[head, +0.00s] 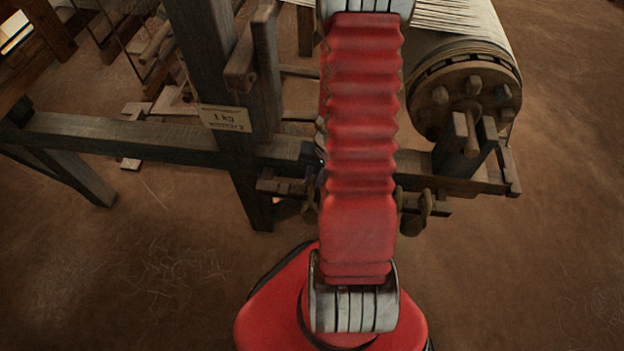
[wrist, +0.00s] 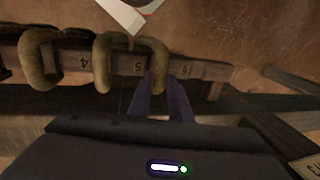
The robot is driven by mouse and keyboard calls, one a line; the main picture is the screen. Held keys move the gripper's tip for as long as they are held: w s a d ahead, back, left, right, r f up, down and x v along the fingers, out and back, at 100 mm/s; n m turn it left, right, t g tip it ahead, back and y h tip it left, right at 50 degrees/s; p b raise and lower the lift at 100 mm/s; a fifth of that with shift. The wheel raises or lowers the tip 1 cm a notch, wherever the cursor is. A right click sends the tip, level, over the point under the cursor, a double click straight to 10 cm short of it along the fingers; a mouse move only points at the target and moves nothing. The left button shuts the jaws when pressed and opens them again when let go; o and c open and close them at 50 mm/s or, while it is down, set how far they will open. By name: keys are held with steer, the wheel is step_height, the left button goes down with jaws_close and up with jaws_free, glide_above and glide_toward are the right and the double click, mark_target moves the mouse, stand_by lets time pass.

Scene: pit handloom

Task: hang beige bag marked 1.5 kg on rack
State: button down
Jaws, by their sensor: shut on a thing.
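My gripper (wrist: 163,97) shows in the wrist view with its two dark fingers shut around the right end of a thick tan loop (wrist: 130,42). I cannot tell whether this loop belongs to the beige bag; no bag body or 1.5 kg mark is readable. The loop lies across a numbered wooden rack bar (wrist: 195,71), near the 5. Another tan loop (wrist: 39,60) is at the left, near the 4. In the head view my red arm hides the gripper and what it holds.
A toothed roller (head: 470,90) is at right. A white piece (wrist: 130,14) is beyond the rack. The floor (head: 545,240) at right is clear.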

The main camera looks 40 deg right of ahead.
steer(key=shift+f, duration=0.25)
steer(key=c, duration=1.5)
jaws_free()
steer(key=shift+c, duration=0.2)
steer(key=shift+r, duration=0.1)
steer(key=shift+d+r, duration=0.15)
steer(key=shift+r, duration=0.75)
step_height(320, 180, up, 12)
steer(key=s+d, duration=0.1)
steer(key=s, duration=0.1)
steer(key=shift+d+f, duration=0.2)
steer(key=shift+f, duration=0.05)
steer(key=shift+s, duration=0.1)
